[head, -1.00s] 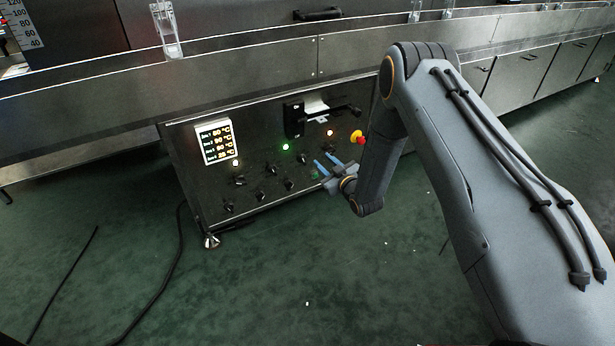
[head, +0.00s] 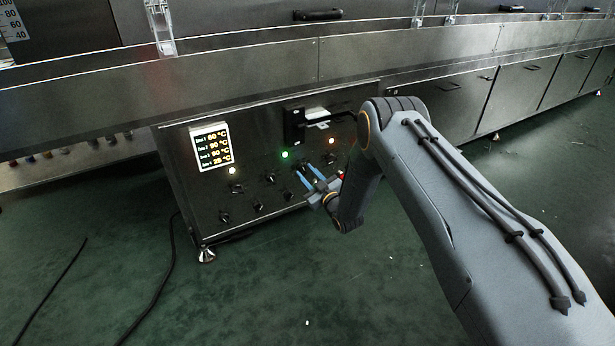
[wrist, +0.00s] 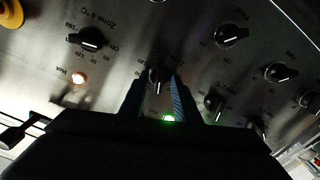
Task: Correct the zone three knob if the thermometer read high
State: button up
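The zone display (head: 212,148) glows on the control panel (head: 185,180); its small lines seem to read 60, 90, 90 and about 25 °C. Part of a white temperature scale, likely the thermometer (head: 14,22), shows at the top left; its reading is out of view. My gripper (head: 304,172) is at the panel's knobs. In the wrist view my gripper (wrist: 158,88) is open, its two blue fingers on either side of a black knob (wrist: 160,78); whether they touch it I cannot tell. That knob's label is mostly hidden. The knob beside it is labelled zone 4 (wrist: 88,39).
Other black knobs (wrist: 232,34) sit close by on the panel. A yellow emergency-stop base (wrist: 10,12) shows at the corner. Black cables (head: 160,280) lie on the open green floor.

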grip_shut()
jog(key=shift+n, duration=0.3)
jog(key=n+p, duration=0.1)
jog(key=n, duration=0.2)
jog(key=shift+p, duration=0.3)
jog(key=shift+w+n+p, duration=0.1)
jog(key=shift+n+p, duration=0.45)
jog(key=shift+n, duration=1.45)
grip_release()
